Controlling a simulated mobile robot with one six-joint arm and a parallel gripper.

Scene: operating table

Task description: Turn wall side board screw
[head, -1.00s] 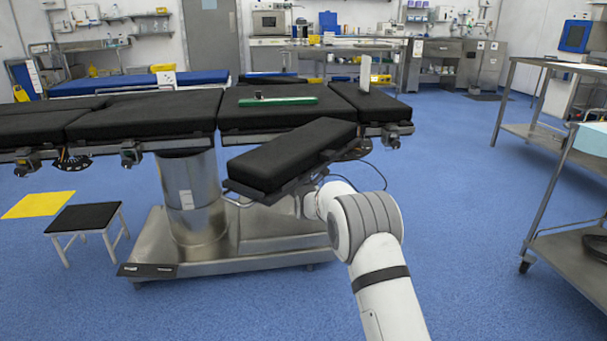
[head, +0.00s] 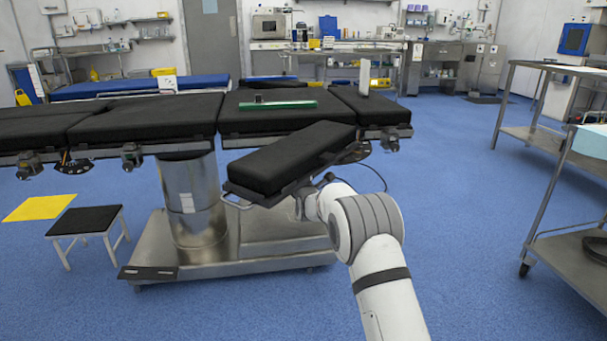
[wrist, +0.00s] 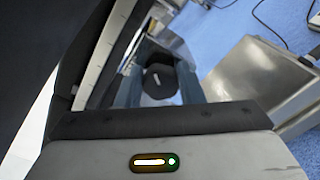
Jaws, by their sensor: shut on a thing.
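The side board (head: 290,158) is a black padded panel in the head view. It sticks out from the near side of the operating table, tilted. In the wrist view a dark round knob (wrist: 160,81) with a small white mark, which looks like the board's screw, sits beside the board's metal rail (wrist: 103,52). My gripper (wrist: 160,88) has one finger on each side of the knob and is shut on it. In the head view my gripper and the screw are hidden behind the board and my arm.
The operating table (head: 150,117) spans the left and middle, with a green strip (head: 290,105) on top. Its metal base (head: 235,255) stands close to my arm. A black stool (head: 85,220) is at left, a steel trolley (head: 575,260) at right. Blue floor between is clear.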

